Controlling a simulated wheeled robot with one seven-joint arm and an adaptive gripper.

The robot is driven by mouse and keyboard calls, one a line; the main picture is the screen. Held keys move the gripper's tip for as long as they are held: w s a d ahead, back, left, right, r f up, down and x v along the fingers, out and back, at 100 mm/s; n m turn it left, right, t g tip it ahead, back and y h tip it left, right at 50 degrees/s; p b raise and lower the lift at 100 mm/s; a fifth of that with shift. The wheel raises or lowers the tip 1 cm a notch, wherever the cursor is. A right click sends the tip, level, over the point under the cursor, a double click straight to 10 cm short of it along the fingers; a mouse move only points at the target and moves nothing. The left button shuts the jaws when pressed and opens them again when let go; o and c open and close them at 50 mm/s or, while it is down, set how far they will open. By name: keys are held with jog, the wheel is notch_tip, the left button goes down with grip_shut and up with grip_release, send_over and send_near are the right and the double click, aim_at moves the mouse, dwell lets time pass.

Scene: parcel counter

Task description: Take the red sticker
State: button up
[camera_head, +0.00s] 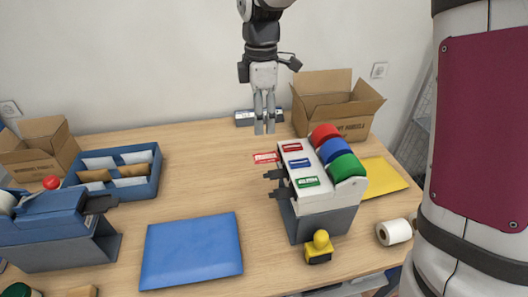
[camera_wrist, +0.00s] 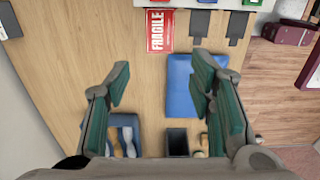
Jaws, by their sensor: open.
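The red sticker (camera_head: 265,157), marked FRAGILE, sticks out at the front of the red lane of the white and grey sticker dispenser (camera_head: 312,219). In the wrist view the red sticker (camera_wrist: 160,31) lies at the top, beyond my fingertips, with the dispenser's edge (camera_wrist: 185,4) above it. My gripper (camera_head: 264,130) hangs pointing down above the back of the counter, near the red sticker in the head view. In the wrist view my gripper (camera_wrist: 160,78) has its fingers wide apart with nothing between them. What supports the sticker from below is hidden.
The dispenser carries red (camera_head: 324,135), blue (camera_head: 334,149) and green (camera_head: 346,167) rolls. A blue mat (camera_head: 191,250) lies front centre. An open carton (camera_head: 335,103) stands behind the dispenser. A blue tray (camera_head: 139,190) and tape dispenser are left. The counter's middle is clear.

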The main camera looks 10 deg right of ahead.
aim_at(262, 158)
jog(key=shift+f+b, duration=1.7)
jog(key=shift+f, duration=4.1)
jog(key=c, duration=0.5)
jog(key=shift+c, duration=0.2)
